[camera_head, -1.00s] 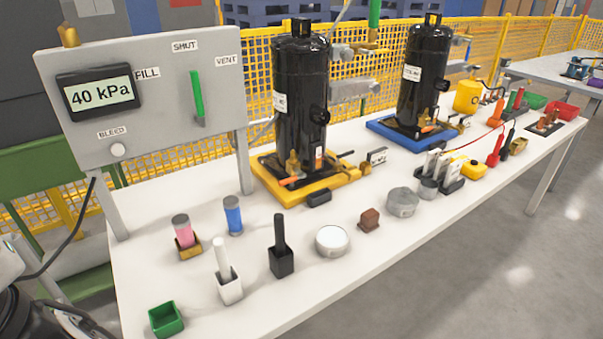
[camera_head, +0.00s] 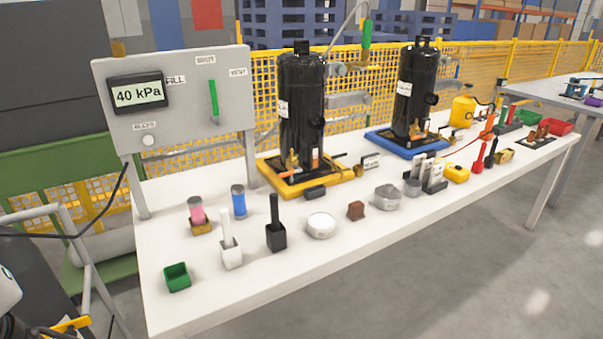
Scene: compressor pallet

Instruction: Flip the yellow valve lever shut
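Two black compressors stand on the table, one on a yellow pallet (camera_head: 348,172) and one on a blue pallet (camera_head: 436,148). At the foot of the near compressor (camera_head: 302,110) are small brass fittings with an orange handle (camera_head: 292,174). I cannot tell which small part there is a yellow lever or how it is turned. A grey panel (camera_head: 185,120) at the left has a gauge (camera_head: 138,93) reading 40 kPa. Its green lever (camera_head: 214,100) stands upright beneath the SHUT label.
The white table (camera_head: 330,260) holds a green bin (camera_head: 177,277), pink and blue cylinders, brushes in holders, a round tin (camera_head: 321,225) and a brown block (camera_head: 356,210) along its front. A yellow mesh fence (camera_head: 475,60) runs behind. The floor at right is clear.

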